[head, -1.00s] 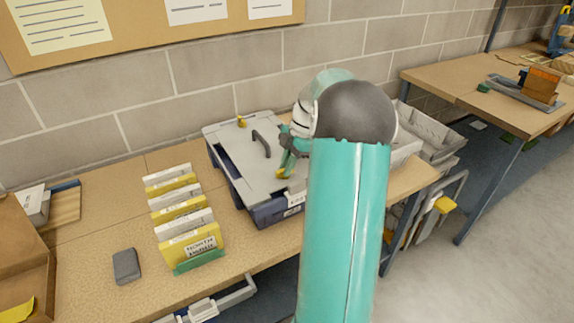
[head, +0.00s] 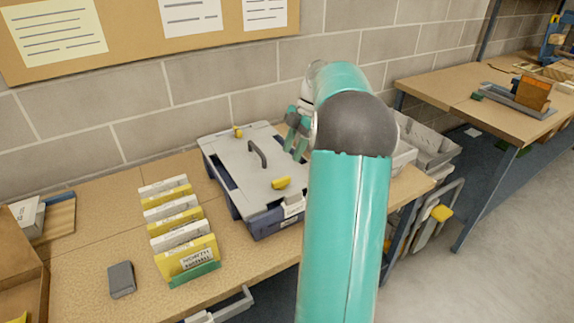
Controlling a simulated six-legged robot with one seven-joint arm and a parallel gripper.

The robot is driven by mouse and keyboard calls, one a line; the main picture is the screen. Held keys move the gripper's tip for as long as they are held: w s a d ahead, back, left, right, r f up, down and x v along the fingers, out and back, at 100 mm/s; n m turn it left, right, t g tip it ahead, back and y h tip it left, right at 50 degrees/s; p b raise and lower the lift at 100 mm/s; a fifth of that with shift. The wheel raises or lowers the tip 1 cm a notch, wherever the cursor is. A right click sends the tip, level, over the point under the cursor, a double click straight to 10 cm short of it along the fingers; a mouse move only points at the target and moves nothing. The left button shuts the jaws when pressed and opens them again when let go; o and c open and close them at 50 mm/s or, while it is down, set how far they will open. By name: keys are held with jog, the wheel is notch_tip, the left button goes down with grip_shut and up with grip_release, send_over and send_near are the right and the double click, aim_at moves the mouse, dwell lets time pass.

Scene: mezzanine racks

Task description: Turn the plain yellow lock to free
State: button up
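A grey-lidded case with a dark blue body (head: 222,150) lies on the bench, with a dark handle (head: 258,154) on its lid. One yellow lock (head: 281,183) sits near the lid's front edge, its long side running across the picture. Another small yellow lock (head: 238,132) stands at the lid's back left edge. Markings on either lock are too small to tell, so I cannot tell which is plain. My gripper (head: 296,143) is above the lid's right side, behind and apart from the front lock. Its fingers look parted and empty; my arm hides part of the case's right side.
A file rack (head: 180,228) with yellow and white cards stands left of the case, with a dark grey block (head: 121,279) beside it. Grey bins (head: 428,140) stand to the right. A block wall is behind the bench.

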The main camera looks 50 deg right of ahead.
jog(key=shift+v, duration=2.2)
jog(key=shift+s, duration=0.1)
jog(key=a+r+m+h, duration=0.2)
jog(key=a+r+m, duration=0.1)
jog(key=a, duration=1)
jog(key=a+r+m+h, duration=0.2)
jog(key=a+m, duration=0.2)
jog(key=a, duration=0.8)
jog(key=s+a+f+m+t, duration=0.2)
jog(key=s+a+m, duration=0.1)
jog(key=s+a, duration=0.3)
jog(key=s+a+f+m+t, duration=0.2)
jog(key=s+a, duration=0.4)
jog(key=a, duration=0.4)
jog(key=f+m, duration=0.1)
jog(key=m, duration=0.1)
jog(key=shift+s+a+f+m, duration=0.25)
jog(key=shift+s+a+m, duration=0.05)
jog(key=shift+a, duration=0.1)
